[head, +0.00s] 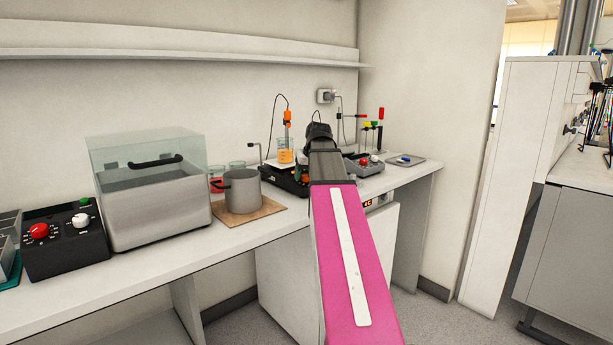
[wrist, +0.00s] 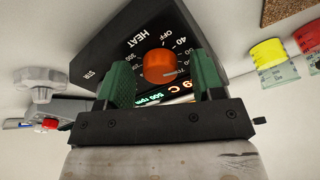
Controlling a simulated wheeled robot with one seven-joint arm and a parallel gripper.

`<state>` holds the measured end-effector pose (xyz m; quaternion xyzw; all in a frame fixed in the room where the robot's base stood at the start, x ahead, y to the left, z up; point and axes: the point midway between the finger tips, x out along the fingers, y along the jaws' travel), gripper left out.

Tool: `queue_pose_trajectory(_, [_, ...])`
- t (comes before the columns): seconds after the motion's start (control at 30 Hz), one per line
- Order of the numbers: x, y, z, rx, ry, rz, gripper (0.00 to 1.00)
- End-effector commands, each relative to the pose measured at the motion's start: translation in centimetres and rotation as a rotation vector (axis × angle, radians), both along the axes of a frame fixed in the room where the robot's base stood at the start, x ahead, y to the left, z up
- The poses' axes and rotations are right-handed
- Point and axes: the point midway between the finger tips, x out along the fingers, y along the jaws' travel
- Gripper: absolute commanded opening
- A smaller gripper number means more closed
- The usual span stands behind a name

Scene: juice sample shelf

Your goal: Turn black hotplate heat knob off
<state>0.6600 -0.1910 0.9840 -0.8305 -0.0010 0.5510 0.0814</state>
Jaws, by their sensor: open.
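The black hotplate (head: 280,176) stands on the bench in the head view, partly hidden by my arm. In the wrist view its dark front panel (wrist: 112,50) shows the word HEAT, an OFF mark, numbers and a lit display reading 500 rpm. The orange heat knob (wrist: 159,66) has a pale pointer line toward its right side, away from the OFF mark. My gripper (wrist: 163,72) is open, with one green finger on each side of the knob. I cannot tell whether the fingers touch it. The fingers are hidden in the head view.
A beaker of orange liquid (head: 286,151) sits on the hotplate. A metal pot (head: 242,191) stands on a cork board just left. A grey device with a red knob (head: 364,161) is close on the right. A lidded steel bath (head: 155,212) stands further left.

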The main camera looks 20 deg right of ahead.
Motion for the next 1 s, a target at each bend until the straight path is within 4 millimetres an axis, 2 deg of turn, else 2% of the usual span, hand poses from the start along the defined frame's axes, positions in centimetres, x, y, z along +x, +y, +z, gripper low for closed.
queue_pose_trajectory(0.17, [0.0, -0.01, -0.01, 0.0, 0.0, 0.0, 0.61])
queue_pose_trajectory(0.23, [0.0, -0.01, 0.0, 0.0, 0.0, 0.0, 0.45])
queue_pose_trajectory(0.33, [0.0, -0.01, 0.0, 0.0, 0.0, 0.0, 0.12])
queue_pose_trajectory(0.67, [-0.01, -0.03, 0.01, -0.006, -0.002, 0.021, 0.12])
queue_pose_trajectory(1.0, [0.0, -0.14, 0.01, -0.062, -0.023, 0.205, 0.12])
